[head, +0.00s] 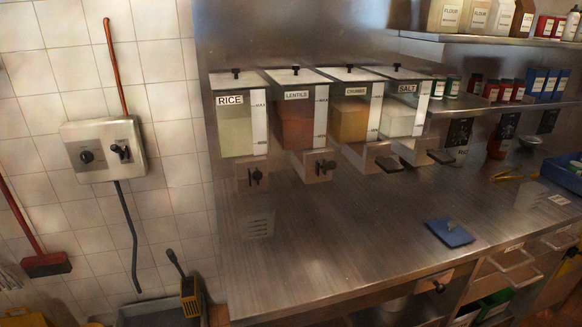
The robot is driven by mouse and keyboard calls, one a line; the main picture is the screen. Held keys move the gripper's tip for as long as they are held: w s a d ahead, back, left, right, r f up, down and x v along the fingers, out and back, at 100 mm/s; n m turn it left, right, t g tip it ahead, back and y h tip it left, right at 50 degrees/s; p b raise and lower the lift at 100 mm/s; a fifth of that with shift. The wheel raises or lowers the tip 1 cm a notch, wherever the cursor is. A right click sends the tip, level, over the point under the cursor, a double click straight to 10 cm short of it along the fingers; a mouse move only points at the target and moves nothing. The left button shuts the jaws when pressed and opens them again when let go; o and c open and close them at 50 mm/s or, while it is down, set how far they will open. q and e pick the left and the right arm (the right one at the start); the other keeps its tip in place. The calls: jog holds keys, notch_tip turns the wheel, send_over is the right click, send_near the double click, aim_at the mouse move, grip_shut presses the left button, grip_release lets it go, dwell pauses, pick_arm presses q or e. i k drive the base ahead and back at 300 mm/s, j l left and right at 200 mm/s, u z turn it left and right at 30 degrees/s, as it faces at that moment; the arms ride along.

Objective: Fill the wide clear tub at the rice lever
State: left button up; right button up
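The rice dispenser (236,130) is the leftmost of several clear bins on the back wall, labelled RICE and holding pale grain. Its dark lever (256,177) sits on the metal spout block below it. A faint, see-through boxy shape (259,226) stands or lies on the counter below the rice spout; I cannot tell whether it is the clear tub. Another pale, clear-looking container (528,195) is at the right of the counter, also too faint to identify surely. Neither of my grippers is in view.
Lentils (297,117), crumbs (350,120) and salt (401,118) dispensers hang to the right of the rice. A blue cloth or pad (449,233) lies on the steel counter (330,255). A blue crate (563,172) is at far right. The counter's middle is clear.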

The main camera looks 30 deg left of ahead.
aim_at(256, 176)
jog(key=i+l+u, duration=0.25)
jog(key=l+u, duration=0.25)
jog(key=l, duration=0.2)
jog(key=u, duration=1.15)
